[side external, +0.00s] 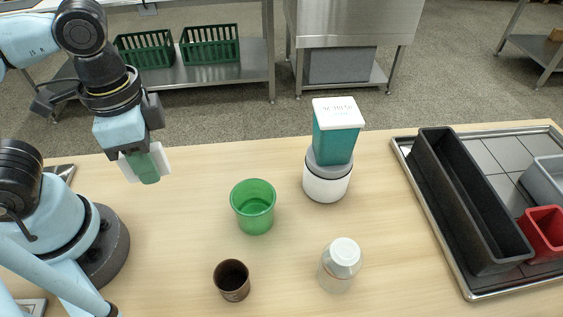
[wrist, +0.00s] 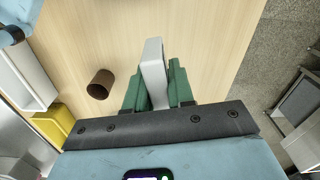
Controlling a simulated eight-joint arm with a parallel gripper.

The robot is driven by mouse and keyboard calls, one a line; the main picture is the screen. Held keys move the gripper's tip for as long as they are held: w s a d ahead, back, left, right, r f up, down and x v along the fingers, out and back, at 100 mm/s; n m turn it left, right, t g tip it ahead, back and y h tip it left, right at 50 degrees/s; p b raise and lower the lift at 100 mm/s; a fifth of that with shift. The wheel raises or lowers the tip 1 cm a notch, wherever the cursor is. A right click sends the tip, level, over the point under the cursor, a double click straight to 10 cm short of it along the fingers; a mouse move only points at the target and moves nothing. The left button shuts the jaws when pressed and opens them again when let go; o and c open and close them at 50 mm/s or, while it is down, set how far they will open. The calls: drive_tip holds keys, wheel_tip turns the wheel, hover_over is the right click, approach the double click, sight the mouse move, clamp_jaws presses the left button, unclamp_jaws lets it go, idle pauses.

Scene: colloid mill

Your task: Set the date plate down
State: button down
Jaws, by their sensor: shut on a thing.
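My gripper (side external: 147,168) is at the left, in the air above the table beside my arm's base. Its green fingers are shut on a pale, flat plate (side external: 165,159), taken to be the date plate. The plate sticks out on both sides of the near finger. In the wrist view the plate (wrist: 154,72) stands edge-on between the green fingers (wrist: 156,88), its end reaching past their tips. Its face and any print are hidden from me.
A brown cup (side external: 233,281), green cup (side external: 254,208) and white-capped jar (side external: 340,264) stand on the table (side external: 190,225). A teal block with a printed white top (side external: 338,112) sits on a white-grey base (side external: 326,185). A black bin (side external: 465,200) lies on the right-hand tray.

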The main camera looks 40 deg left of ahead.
wheel_tip(320, 180, up, 3)
drive_tip(key=shift+r, duration=0.1)
drive_tip(key=w+d+r+m, duration=0.1)
drive_tip(key=w+d+r, duration=0.3)
drive_tip(key=w+d, duration=0.35)
drive_tip(key=w+d+r, duration=0.5)
drive_tip(key=w+d, duration=0.2)
drive_tip(key=w, duration=0.1)
drive_tip(key=m, duration=0.1)
hover_over(390, 224)
wheel_tip(390, 224, down, 14)
wheel_tip(390, 224, down, 11)
drive_tip(key=shift+f, duration=0.1)
drive_tip(key=shift+f, duration=0.15)
